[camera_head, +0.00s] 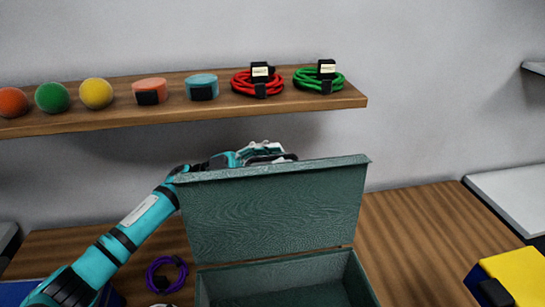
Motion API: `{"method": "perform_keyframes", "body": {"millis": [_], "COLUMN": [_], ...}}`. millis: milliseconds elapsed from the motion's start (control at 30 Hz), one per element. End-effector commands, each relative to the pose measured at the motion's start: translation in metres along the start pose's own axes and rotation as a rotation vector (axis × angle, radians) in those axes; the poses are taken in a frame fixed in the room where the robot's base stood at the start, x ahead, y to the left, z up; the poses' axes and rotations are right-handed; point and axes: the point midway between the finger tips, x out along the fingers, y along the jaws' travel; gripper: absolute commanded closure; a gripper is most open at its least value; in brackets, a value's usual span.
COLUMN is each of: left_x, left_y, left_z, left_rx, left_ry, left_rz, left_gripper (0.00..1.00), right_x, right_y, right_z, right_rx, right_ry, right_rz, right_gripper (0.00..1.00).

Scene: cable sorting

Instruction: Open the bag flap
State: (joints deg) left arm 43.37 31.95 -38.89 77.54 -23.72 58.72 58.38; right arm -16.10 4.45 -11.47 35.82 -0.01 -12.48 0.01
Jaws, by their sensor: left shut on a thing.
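The bag (362,284) is a dark teal, box-like case at the bottom centre, cut off by the lower edge of the picture. Its flap (275,212) stands about upright at the back, and part of the bag's inside shows in front of it. My left arm comes in from the left and reaches behind the flap. My left gripper (270,155) is at the flap's top edge, shut on the flap. Its fingertips are mostly hidden behind the flap. My right gripper is not in view.
A wooden shelf (215,113) above holds several balls, tape-like rolls, a red cable (245,84) and a green cable (308,80). A purple cable (165,275) lies left of the bag. A yellow and blue object (515,272) is at lower right.

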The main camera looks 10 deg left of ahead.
Motion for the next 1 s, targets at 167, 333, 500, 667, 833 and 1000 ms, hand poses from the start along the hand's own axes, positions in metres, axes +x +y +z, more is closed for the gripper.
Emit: {"method": "perform_keyframes", "body": {"millis": [167,333,500,667,833,1000], "left_x": [0.000,0.000,-0.006,-0.032,-0.070,-0.101], "left_y": [0.001,0.001,0.000,0.000,0.000,0.000], "left_z": [0.000,0.000,0.001,0.001,0.002,0.001], "left_rx": [-0.001,0.000,0.000,0.000,-0.002,-0.001], "left_ry": [0.000,0.000,-0.003,-0.004,-0.004,-0.002], "left_rz": [0.001,0.001,0.000,-0.002,-0.002,-0.001], "left_gripper": [0.77,0.77,0.77,0.77,0.77,0.77], "right_x": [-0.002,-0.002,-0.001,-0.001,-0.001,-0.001], "right_y": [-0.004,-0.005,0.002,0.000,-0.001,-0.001], "right_z": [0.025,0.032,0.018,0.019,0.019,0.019], "right_rx": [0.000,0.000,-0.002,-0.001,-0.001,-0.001], "right_ry": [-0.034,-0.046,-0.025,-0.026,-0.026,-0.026], "right_rz": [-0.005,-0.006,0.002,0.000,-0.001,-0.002], "right_gripper": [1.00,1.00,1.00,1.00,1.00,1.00]}}
